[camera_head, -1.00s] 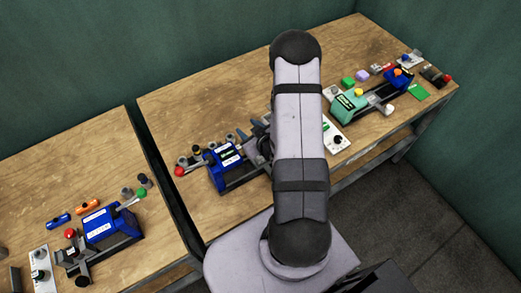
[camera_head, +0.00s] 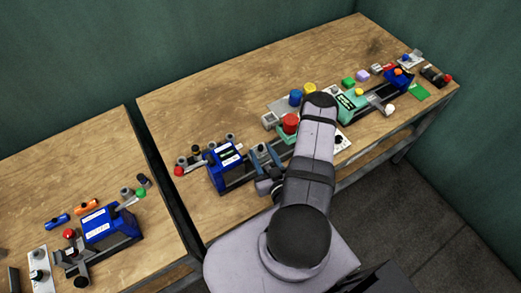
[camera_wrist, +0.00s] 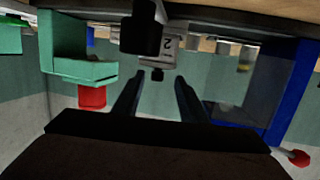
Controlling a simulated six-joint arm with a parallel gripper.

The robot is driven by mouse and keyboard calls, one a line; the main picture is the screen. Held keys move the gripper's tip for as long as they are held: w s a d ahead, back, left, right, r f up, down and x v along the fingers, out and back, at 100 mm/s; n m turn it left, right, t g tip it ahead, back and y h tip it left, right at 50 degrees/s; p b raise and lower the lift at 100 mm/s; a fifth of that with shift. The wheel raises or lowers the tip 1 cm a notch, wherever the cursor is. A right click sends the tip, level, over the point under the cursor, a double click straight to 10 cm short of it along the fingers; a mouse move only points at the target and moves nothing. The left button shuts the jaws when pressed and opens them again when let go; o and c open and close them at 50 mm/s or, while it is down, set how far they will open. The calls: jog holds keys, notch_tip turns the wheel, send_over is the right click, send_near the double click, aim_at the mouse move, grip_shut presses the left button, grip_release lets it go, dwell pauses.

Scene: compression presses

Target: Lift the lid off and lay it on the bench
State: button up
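My gripper (camera_wrist: 155,95) is open and empty in the wrist view, which looks upside down with the bench at the top. Its fingers point at a dark block (camera_wrist: 140,35) and a pale block marked 2 (camera_wrist: 166,50) with a small black knob. In the head view my gripper (camera_head: 265,157) is low over the bench (camera_head: 200,110), between a blue press body (camera_head: 224,167) and a green jaw (camera_head: 285,138). A red cylinder (camera_head: 290,123) stands at that green jaw; it also shows in the wrist view (camera_wrist: 92,96). I cannot tell which part is the lid.
A grey plate (camera_head: 283,106) with blue (camera_head: 296,97) and yellow (camera_head: 309,89) cylinders lies behind. A green press (camera_head: 352,104) stands right. A second bench at left holds another blue press (camera_head: 108,225). The main bench's back left is clear.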

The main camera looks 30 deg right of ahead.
aim_at(260, 145)
jog(key=shift+d+b+x, duration=0.2)
jog(key=shift+b+x, duration=0.55)
jog(key=shift+x, duration=2.9)
jog(key=shift+c, duration=0.5)
grip_shut()
